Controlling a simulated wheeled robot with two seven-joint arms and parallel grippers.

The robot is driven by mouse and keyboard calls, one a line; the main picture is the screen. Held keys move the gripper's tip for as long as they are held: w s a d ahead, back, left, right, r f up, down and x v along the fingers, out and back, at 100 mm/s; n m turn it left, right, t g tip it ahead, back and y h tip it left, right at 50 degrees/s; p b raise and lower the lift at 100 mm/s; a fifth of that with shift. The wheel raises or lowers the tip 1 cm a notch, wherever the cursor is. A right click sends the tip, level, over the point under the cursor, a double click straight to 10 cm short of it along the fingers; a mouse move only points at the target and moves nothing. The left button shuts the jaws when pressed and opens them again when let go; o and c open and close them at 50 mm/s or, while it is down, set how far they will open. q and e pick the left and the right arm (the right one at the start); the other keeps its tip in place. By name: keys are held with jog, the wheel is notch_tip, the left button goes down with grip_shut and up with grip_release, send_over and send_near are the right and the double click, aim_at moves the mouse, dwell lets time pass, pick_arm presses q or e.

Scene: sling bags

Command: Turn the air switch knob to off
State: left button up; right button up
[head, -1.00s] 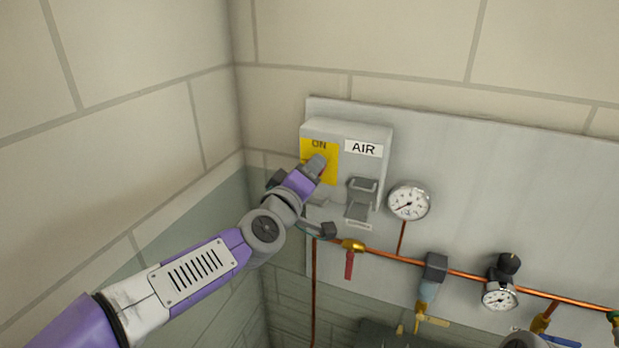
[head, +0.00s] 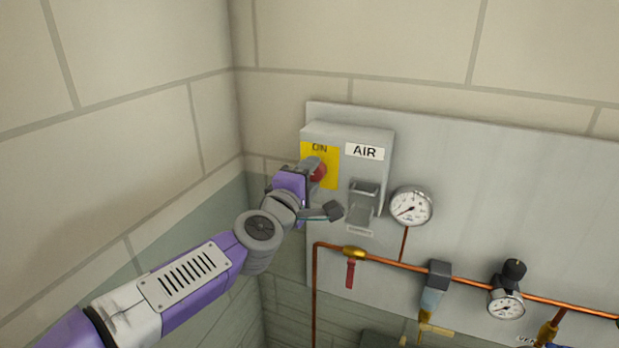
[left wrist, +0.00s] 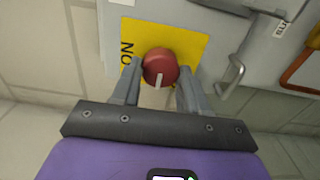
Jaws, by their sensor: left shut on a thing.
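The grey switch box (head: 347,135) with an AIR label (head: 364,152) is mounted on the wall panel. Its yellow plate (head: 330,178) reads ON at the top in the head view. The round red knob (head: 318,170) shows partly behind my left gripper (head: 314,165). In the left wrist view the knob (left wrist: 160,67) sits between the two fingers of my left gripper (left wrist: 158,82), which is shut on it. The knob's white mark points down in that view, while ON stands to its left. My right gripper does not show.
A grey latch (head: 362,203) is on the box right of the plate. A pressure gauge (head: 411,206), a copper pipe (head: 390,263) and a red-handled valve (head: 351,270) are to the right and below. A block wall (head: 150,90) is close on the left.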

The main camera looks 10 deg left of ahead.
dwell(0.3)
pick_arm(q)
jog(key=o, duration=1.1)
jog(key=shift+c, duration=0.2)
jog(key=s+a, duration=0.1)
jog(key=s, duration=0.6)
jog(key=shift+s+a, duration=0.2)
jog(key=shift+s, duration=0.05)
